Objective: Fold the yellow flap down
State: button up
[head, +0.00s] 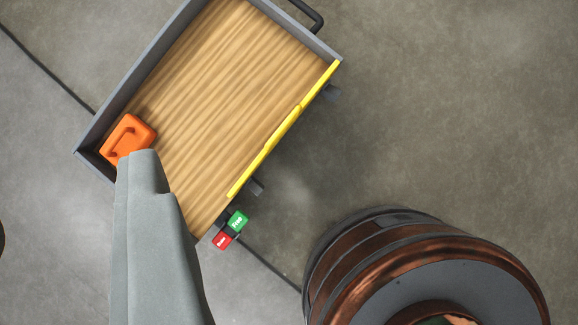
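The yellow flap (286,128) shows as a thin yellow strip along the right side of a grey-walled bed with a wooden floor (225,80). From above it looks edge-on, which suggests it stands upright. A grey tapered part (150,240), which seems to be my arm or gripper, reaches up from the bottom left over the bed's lower left corner. It is well to the left of the flap and apart from it. No separate fingertips can be made out. Its tip overlaps an orange block with a handle (128,136); I cannot tell whether they touch.
A green button (238,221) and a red button (222,240) sit at the bed's lower corner. A black handle (309,15) is at the top. A large copper and dark round body (420,270) fills the bottom right. A black cable crosses the floor. Floor right of the flap is clear.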

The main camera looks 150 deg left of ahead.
jog(key=w+d+f+m+g, duration=0.2)
jog(key=w+d+f+g, duration=0.1)
jog(key=f, duration=0.6)
jog(key=w+d+f+m+g, duration=0.2)
jog(key=w+f, duration=0.2)
jog(key=f, duration=0.5)
jog(key=m+g+y, duration=0.1)
jog(key=m+g, duration=0.5)
send_near(282, 126)
jog(key=x, duration=0.8)
jog(key=shift+s, duration=0.1)
grip_shut()
